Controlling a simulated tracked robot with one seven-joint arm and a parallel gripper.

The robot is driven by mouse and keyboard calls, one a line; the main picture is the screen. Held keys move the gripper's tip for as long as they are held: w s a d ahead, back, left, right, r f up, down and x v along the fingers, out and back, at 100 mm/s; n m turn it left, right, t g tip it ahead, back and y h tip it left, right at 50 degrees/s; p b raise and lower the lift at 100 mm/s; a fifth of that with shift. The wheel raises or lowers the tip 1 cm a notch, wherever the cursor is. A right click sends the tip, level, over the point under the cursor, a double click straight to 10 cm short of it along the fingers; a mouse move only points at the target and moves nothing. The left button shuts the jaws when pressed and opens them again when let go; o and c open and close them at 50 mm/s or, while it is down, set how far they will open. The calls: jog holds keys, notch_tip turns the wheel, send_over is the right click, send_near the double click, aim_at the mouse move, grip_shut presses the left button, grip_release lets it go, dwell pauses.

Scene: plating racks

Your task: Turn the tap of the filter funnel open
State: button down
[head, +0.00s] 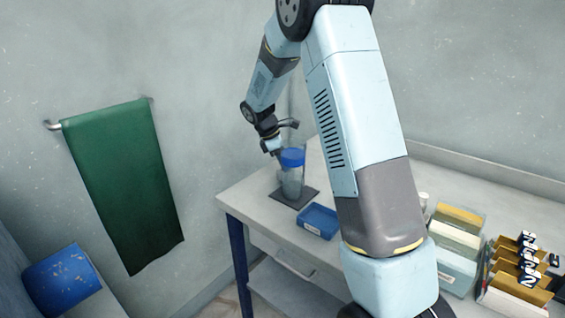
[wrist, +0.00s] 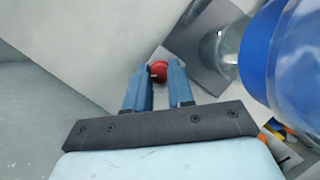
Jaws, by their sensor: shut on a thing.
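The filter funnel (head: 291,180) stands upright at the left end of the table, a clear vessel with a blue band near its top. Its clear body and blue band also fill the right side of the wrist view (wrist: 258,50). A small red knob (wrist: 158,70), apparently the tap, shows between the fingertips in the wrist view. My gripper (wrist: 158,72) is shut on this red knob, beside the funnel. In the head view my gripper (head: 272,149) is at the funnel's upper left, and the knob cannot be made out there. The tap's turn angle cannot be told.
The funnel stands over a dark mat (head: 310,194) on the pale table (head: 256,196). A blue tray (head: 318,221) lies just in front. Boxes and racks (head: 458,240) stand at the right. A green towel (head: 122,185) hangs on the wall at left.

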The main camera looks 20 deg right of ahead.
jog(key=shift+m, duration=0.4)
jog(key=m+g, duration=0.1)
jog(key=m, duration=0.1)
jog(key=m+g+y, duration=0.1)
jog(key=m, duration=0.1)
jog(key=shift+w+d+m, duration=0.1)
jog(key=shift+m, duration=0.2)
jog(key=m+g, duration=0.1)
jog(key=m, duration=0.2)
jog(key=shift+d+m+y, duration=0.1)
jog(key=shift+m+y, duration=0.2)
jog(key=shift+y, duration=0.1)
jog(key=m+y, duration=0.1)
jog(key=m, duration=0.3)
jog(key=shift+w+d+f+m+g+y, duration=0.1)
jog(key=shift+m+g+y, duration=0.2)
jog(key=shift+y, duration=0.1)
jog(key=m+y, duration=0.1)
jog(key=m, duration=0.3)
jog(key=shift+d+y, duration=0.1)
jog(key=shift+y, duration=0.2)
jog(key=shift+m, duration=0.3)
